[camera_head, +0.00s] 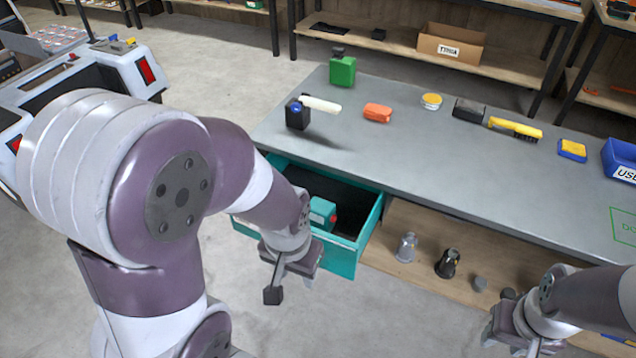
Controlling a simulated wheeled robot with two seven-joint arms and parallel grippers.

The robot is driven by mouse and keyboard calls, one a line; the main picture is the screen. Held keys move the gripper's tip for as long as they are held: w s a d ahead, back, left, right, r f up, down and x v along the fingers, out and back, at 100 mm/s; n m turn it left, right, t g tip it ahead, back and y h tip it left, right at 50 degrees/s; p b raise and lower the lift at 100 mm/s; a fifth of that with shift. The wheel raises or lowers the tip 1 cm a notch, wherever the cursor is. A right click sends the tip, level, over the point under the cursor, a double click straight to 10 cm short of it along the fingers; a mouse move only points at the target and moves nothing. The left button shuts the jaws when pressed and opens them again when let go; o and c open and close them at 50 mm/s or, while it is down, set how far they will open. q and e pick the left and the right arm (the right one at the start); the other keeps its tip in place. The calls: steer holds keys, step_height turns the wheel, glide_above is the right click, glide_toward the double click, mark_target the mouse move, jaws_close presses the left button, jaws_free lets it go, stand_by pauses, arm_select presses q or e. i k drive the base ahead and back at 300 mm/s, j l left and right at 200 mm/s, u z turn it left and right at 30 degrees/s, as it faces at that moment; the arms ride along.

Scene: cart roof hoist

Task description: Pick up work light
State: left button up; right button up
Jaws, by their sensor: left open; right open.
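A black block with a blue knob (297,112) stands at the left end of the grey bench, with a white bar (320,105) reaching right from it. It looks most like the work light, but I cannot be sure. My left gripper (288,285) is open and empty, pointing down in front of the open teal drawer, apart from the bench-top items. My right gripper (515,345) is open at the lower right, in front of the bench's lower shelf; its fingertips are partly cut off by the picture edge.
The grey bench (400,165) also carries a green canister (342,71), an orange case (377,113), a yellow-and-black tool (515,128) and a blue bin (620,160). The open teal drawer (345,262) juts out and holds a teal item (321,212). The bench's middle front is clear.

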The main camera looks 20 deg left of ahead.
mark_target(321, 211)
steer(key=i+l+u, duration=0.15)
steer(key=i, duration=0.3)
steer(key=i+l+u, duration=0.1)
steer(key=i+l, duration=0.2)
steer(key=i+l+u, duration=0.15)
steer(key=i+l, duration=0.15)
steer(key=i, duration=0.2)
